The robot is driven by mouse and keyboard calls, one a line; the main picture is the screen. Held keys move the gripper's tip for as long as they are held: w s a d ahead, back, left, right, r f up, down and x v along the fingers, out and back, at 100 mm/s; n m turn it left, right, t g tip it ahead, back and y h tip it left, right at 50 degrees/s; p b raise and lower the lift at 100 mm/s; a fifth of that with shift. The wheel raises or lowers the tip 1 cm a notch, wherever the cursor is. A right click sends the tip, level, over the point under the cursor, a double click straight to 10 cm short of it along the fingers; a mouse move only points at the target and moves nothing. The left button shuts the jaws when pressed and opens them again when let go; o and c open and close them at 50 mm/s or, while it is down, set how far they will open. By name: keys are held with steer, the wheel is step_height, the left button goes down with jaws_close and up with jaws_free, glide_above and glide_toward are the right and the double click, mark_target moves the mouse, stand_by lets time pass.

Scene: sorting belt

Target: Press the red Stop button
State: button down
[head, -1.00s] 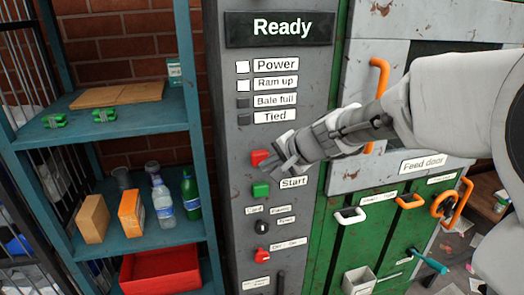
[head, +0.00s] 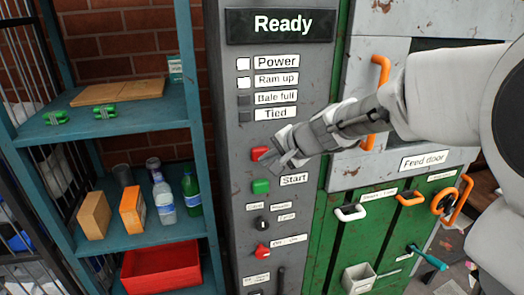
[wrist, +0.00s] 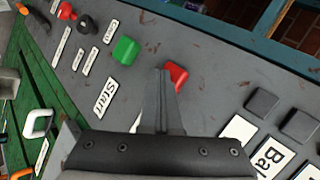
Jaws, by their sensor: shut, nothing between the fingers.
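The red Stop button (head: 259,153) sits on the grey control panel (head: 230,200), just above the green Start button (head: 261,186). My gripper (head: 268,160) is shut and empty, with its tips right at the red button. In the wrist view the red button (wrist: 175,75) shows just past the closed fingertips (wrist: 164,72), partly covered by them. I cannot tell whether the tips touch it. The button's own label is hidden behind my gripper. The green button (wrist: 125,50) stands clear to the left in the wrist view.
A display (head: 280,25) reads "Ready"; the Power and Ram up lamps are white. Below Start are a black selector (head: 262,223) and a red knob (head: 262,251). A blue shelf (head: 150,236) with bottles and boxes stands left. The feed door's orange handle (head: 377,85) is at right.

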steer(key=shift+s, duration=0.1)
steer(key=shift+s+d+b, duration=0.3)
steer(key=shift+s+b, duration=0.4)
steer(key=shift+s, duration=0.25)
steer(key=shift+s+d+b, duration=0.3)
steer(key=shift+s+b, duration=0.2)
steer(key=shift+s, duration=0.45)
steer(key=shift+s+d+b, duration=0.25)
steer(key=shift+s+b, duration=0.2)
steer(key=shift+s, duration=0.5)
steer(key=shift+s+d+b, duration=0.3)
steer(key=shift+s+b, duration=0.2)
steer(key=shift+s, duration=0.45)
